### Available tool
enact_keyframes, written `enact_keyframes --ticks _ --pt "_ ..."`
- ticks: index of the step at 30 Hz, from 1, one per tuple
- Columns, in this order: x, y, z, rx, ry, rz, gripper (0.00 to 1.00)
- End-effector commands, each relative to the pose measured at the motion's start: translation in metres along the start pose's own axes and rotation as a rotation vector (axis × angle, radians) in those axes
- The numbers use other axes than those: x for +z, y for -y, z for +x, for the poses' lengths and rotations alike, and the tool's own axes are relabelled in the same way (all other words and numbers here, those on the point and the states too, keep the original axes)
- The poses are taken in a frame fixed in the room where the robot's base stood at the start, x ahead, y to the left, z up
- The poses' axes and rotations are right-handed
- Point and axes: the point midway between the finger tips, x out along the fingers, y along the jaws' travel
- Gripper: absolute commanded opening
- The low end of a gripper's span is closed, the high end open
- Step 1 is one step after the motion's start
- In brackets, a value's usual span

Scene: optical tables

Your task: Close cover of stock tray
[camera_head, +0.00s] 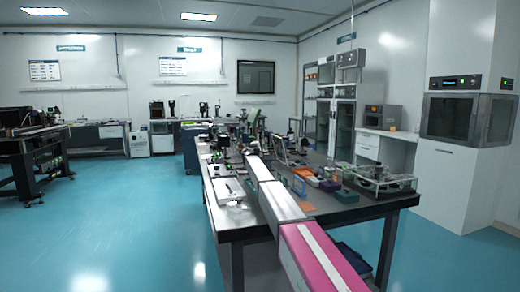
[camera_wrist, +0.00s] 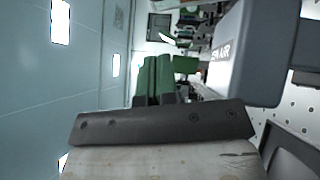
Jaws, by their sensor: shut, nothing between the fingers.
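A clear-walled tray (camera_head: 380,182) with small items inside stands at the right end of the near table. A flat white tray (camera_head: 229,190) lies at the table's left edge. I cannot tell for sure which is the stock tray, and no cover can be made out clearly. My gripper (camera_wrist: 158,62) shows in the wrist view as two green fingers side by side, shut and empty. In the head view it is too small and hidden among equipment beyond my arm to make out. No tray shows clearly near the fingers in the wrist view.
A grey box with lettering (camera_wrist: 240,55) stands close to the right of my fingers in the wrist view. A perforated surface (camera_wrist: 290,105) lies beyond it. Small coloured boxes (camera_head: 330,186) and equipment crowd the near table (camera_head: 262,222). The blue floor on the left is clear.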

Motion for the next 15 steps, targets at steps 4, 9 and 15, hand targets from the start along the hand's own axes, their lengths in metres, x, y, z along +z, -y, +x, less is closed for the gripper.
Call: enact_keyframes --ticks 4,9,15 --pt "-0.002 0.0 0.032 0.0 0.001 0.0 0.0" --pt "0.004 0.0 0.061 0.0 0.001 0.0 0.0" --pt "0.024 0.0 0.077 0.0 0.001 0.0 0.0"
